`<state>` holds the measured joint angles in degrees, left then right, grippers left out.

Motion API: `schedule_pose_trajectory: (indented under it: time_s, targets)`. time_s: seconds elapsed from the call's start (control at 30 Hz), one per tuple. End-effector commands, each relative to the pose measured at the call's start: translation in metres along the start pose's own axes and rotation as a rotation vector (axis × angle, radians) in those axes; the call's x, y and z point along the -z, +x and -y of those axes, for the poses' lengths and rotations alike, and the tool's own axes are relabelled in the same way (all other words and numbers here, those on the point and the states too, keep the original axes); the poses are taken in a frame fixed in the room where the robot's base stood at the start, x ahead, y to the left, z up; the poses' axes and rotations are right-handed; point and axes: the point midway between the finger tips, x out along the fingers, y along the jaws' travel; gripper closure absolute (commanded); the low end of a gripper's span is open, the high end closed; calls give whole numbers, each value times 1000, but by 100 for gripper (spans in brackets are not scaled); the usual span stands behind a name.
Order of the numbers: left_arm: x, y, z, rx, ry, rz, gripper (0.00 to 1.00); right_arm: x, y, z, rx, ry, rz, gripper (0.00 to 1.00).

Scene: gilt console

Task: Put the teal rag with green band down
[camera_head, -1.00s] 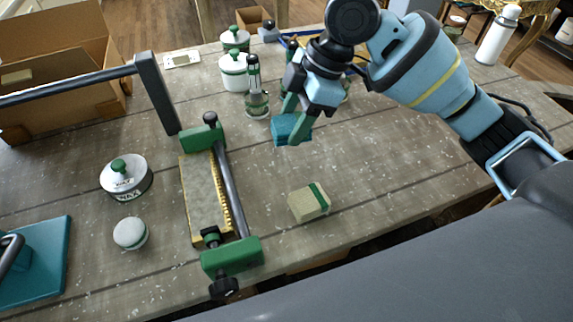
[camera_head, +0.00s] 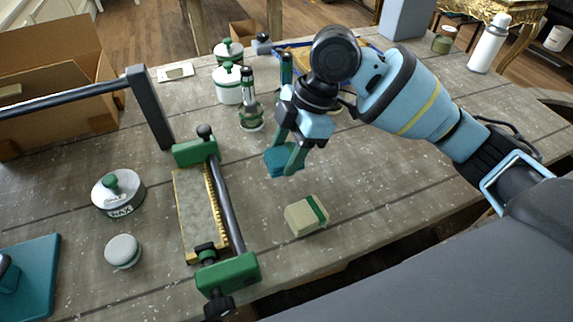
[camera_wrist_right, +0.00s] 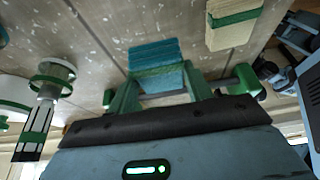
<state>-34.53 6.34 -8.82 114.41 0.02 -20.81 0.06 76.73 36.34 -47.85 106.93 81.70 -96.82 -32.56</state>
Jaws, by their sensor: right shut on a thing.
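The teal rag with green band (camera_head: 282,161) is a small folded stack between the fingers of my right gripper (camera_head: 293,153). In the right wrist view the rag (camera_wrist_right: 155,55) sticks out past the fingertips, with its green band across it near the fingers. My right gripper (camera_wrist_right: 158,92) is shut on the rag. The rag is low over the wooden table (camera_head: 375,190); I cannot tell whether it touches the top. My left gripper is not in view.
A beige block with a green stripe (camera_head: 303,216) lies just in front of the rag. A green-ended clamp frame (camera_head: 228,205) stands to the left. A green-based bottle (camera_head: 251,115) and white canister (camera_head: 229,86) stand behind. The table to the right is mostly clear.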

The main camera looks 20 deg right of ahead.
Motion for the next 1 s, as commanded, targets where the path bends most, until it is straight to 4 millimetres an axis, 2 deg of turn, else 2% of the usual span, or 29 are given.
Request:
schedule_pose_trajectory:
  time_s: [0.3, 0.73, 0.77, 0.8, 0.9, 1.0]
  targets:
    - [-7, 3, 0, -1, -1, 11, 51, -18, 41, 1, 4, 2, 1, 68]
    - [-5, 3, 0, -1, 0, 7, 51, -20, 46, 0, 1, 1, 1, 68]
    - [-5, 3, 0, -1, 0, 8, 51, -20, 46, 0, 1, 1, 1, 47]
    - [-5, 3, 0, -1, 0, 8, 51, -20, 46, 0, 1, 1, 1, 42]
    - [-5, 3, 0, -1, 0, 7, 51, -20, 46, 0, 1, 1, 1, 29]
    - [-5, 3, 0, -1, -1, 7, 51, -20, 46, 0, 1, 1, 1, 28]
